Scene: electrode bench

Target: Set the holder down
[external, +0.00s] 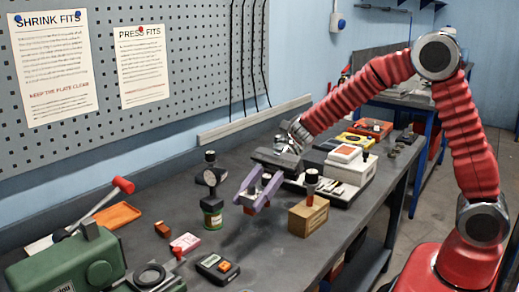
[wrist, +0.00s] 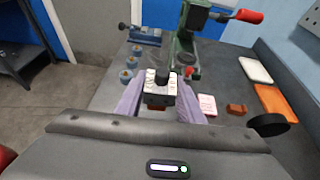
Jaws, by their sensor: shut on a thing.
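My gripper (external: 257,200) has purple fingers and hangs low over the middle of the bench. In the wrist view, its fingers (wrist: 160,101) are shut on the holder (wrist: 161,83), a pale metallic block with a black knob. In the external view, the fingers mostly hide the holder. A brown piece (wrist: 157,105) shows just below the holder. I cannot tell whether the holder touches it or the bench.
A black cross-shaped tool on a green can (external: 212,216) stands just left of my gripper. A wooden block (external: 309,218) with a black-topped piece stands to the right. A black device (external: 217,267), pink card (external: 185,243) and green machine (external: 70,262) are nearer. Bare bench lies between.

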